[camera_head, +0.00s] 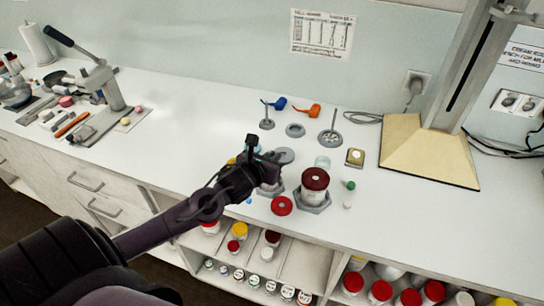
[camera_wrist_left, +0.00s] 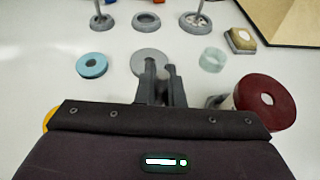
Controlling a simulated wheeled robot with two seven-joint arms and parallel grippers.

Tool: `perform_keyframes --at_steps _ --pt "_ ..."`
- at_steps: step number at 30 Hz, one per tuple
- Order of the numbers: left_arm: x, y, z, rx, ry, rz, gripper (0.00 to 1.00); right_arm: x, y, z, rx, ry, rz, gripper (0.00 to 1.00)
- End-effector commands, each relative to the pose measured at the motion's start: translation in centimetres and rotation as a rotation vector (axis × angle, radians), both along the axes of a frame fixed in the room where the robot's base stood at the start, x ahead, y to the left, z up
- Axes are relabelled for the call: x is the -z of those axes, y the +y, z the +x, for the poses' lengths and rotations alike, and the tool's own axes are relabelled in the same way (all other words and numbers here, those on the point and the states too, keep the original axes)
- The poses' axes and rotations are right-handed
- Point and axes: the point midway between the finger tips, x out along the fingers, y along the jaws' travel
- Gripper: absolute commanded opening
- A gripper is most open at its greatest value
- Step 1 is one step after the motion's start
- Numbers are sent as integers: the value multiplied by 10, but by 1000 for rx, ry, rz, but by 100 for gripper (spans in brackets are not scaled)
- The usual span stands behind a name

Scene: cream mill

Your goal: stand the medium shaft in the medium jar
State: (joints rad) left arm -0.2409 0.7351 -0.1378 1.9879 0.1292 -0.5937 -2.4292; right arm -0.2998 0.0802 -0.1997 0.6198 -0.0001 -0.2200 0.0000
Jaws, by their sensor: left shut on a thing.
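My left gripper (camera_head: 266,165) is over the bench, above a pale jar (camera_head: 268,188) in a grey hexagonal holder, which looks like the medium jar. In the left wrist view the fingers (camera_wrist_left: 162,88) are close together, on what seems to be the medium shaft; that shaft is not clearly visible. The middle grey stand (camera_head: 295,130) is empty, while the stands at its left (camera_head: 267,124) and right (camera_head: 331,138) each hold an upright shaft. The gripper hides much of the jar, so I cannot tell whether the shaft is inside it. My right gripper is not in view.
A dark-red-topped jar (camera_head: 314,184) in a holder stands close at right. A red ring (camera_head: 281,205), grey disc (camera_head: 285,156), clear ring (camera_head: 322,162) and yellowish block (camera_head: 355,157) lie around. A blue ring (camera_wrist_left: 92,65) shows in the wrist view.

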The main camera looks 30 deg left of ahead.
Motion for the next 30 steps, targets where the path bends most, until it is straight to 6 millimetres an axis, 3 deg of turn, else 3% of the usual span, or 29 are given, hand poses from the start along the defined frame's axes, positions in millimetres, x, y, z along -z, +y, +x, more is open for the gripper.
perform_keyframes --at_steps 7,16,17,22,28,30 --pt "14 0 0 0 -1 0 0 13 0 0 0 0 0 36" --pt "14 0 0 0 -2 -1 0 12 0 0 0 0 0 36" --pt "14 0 0 0 -2 -1 11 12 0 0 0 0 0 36" --pt "14 0 0 0 -1 -1 33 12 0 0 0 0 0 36" --pt "14 0 0 0 -1 -1 33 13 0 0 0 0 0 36" --pt "14 0 0 0 0 0 43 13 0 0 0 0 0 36"
